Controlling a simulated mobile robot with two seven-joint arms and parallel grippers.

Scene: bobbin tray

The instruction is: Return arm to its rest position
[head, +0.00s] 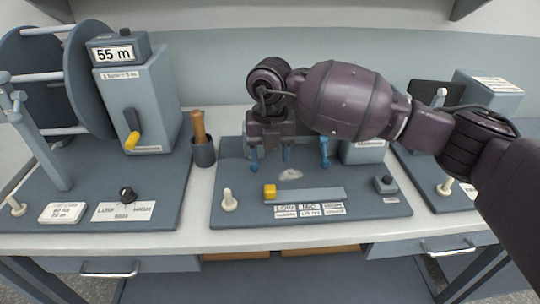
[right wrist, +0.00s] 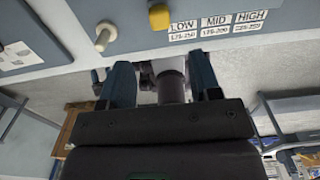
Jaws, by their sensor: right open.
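My right arm reaches in from the right in the head view. My right gripper (head: 270,154) hangs over the back of the middle grey-blue board (head: 232,205), fingers pointing down. Its blue fingers are apart with nothing between them. A small pale item (head: 291,175) lies on the board just in front of the fingers. In the right wrist view the same gripper (right wrist: 162,70) shows two spread fingers, with a dark cylinder behind the gap. My left gripper is in neither view.
The board carries a yellow slider block (head: 270,191), a LOW/MID/HIGH scale, a white peg (head: 229,200) and a dark knob (head: 385,184). A winder with a "55 m" display (head: 119,52) stands left. A wooden-handled tool in a cup (head: 203,151) stands between the boards.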

